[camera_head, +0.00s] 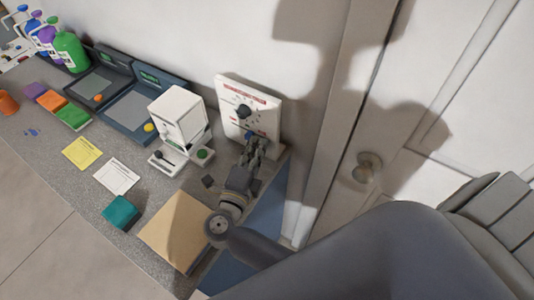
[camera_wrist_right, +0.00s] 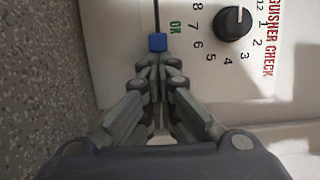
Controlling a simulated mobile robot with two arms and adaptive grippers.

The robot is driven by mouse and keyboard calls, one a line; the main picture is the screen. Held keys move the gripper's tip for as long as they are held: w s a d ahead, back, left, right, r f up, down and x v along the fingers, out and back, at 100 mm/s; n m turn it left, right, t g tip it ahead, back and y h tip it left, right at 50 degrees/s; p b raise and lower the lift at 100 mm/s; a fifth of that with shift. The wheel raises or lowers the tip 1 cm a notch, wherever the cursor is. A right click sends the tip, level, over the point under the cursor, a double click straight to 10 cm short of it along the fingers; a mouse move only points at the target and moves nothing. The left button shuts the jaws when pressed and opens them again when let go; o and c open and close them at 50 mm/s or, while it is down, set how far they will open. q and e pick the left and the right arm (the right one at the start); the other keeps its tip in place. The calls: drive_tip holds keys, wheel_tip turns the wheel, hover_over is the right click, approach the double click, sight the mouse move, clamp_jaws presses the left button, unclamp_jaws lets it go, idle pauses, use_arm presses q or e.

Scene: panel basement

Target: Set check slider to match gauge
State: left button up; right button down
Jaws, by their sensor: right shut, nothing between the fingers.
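The white check panel (camera_head: 270,103) stands against the wall at the back right of the counter. It also shows in the right wrist view (camera_wrist_right: 125,85), with red lettering that reads in part "CHECK". The blue slider (camera_wrist_right: 158,41) sits at the near end of a dark slot, beside a green "OK". A black knob (camera_wrist_right: 234,22) with numbers around it is to its right. My right gripper (camera_wrist_right: 160,62) is shut and empty, its fingertips right at the blue slider; I cannot tell whether they touch. I cannot make out a gauge reading. My left gripper is not in view.
A white box-shaped device (camera_head: 178,117) stands just left of the panel. A tan board (camera_head: 180,228) and a teal block (camera_head: 120,212) lie nearer. A door with a round knob (camera_head: 369,165) is on the right. Cards, trays and bottles line the counter's left.

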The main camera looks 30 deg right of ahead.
drive_tip(key=shift+w+a, duration=0.4)
drive_tip(key=shift+w, duration=0.25)
drive_tip(key=shift+s+d, duration=0.1)
